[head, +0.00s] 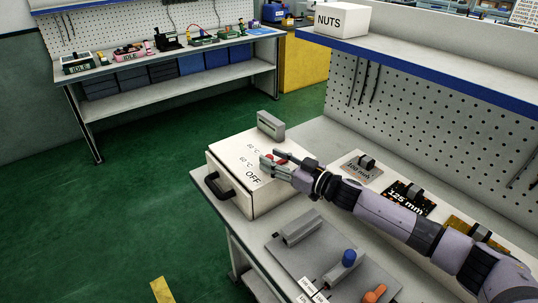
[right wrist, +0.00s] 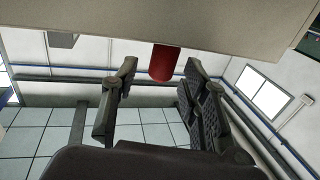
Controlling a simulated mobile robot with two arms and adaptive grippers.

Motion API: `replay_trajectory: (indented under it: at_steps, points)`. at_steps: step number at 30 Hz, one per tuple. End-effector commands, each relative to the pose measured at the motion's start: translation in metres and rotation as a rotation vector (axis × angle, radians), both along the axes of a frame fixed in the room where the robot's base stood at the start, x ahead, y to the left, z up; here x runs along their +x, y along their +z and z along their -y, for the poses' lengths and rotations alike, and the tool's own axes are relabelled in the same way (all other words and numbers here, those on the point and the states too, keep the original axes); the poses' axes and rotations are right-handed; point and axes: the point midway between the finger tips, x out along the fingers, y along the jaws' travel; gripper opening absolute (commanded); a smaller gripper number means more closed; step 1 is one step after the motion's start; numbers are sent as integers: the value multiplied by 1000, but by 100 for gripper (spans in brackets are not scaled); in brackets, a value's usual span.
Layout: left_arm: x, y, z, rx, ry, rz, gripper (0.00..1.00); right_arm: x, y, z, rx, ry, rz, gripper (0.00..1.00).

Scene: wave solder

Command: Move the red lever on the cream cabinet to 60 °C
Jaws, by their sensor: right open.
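The cream cabinet (head: 229,150) stands on the workbench in the head view, with OFF and two °C marks printed on its top. The upper two marks are too small to read surely. The red lever (head: 281,158) is on its top, partly hidden by my right gripper (head: 268,160). In the right wrist view the red lever (right wrist: 165,62) sticks out from the cabinet, between the open fingertips of my right gripper (right wrist: 161,67). Gaps show on both sides of it. The exact mark the lever stands at is hidden. My left gripper is not in view.
A black handle (head: 214,186) is on the cabinet's near side, and a grey block (head: 271,126) stands at its back. Boards with handles, such as the 125 mm one (head: 408,197), lie under my right arm. A grey fixture (head: 318,255) is in front.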

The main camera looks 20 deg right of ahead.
Motion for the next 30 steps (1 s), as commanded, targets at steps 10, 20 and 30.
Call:
replay_trajectory:
  at_steps: [10, 20, 30]
  points:
    - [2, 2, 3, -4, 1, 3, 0, 17, 0, -12, 0, 0, 0, 41]
    - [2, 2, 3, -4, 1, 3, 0, 17, 0, -12, 0, 0, 0, 31]
    - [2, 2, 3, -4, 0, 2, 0, 17, -1, -11, -1, 0, -1, 8]
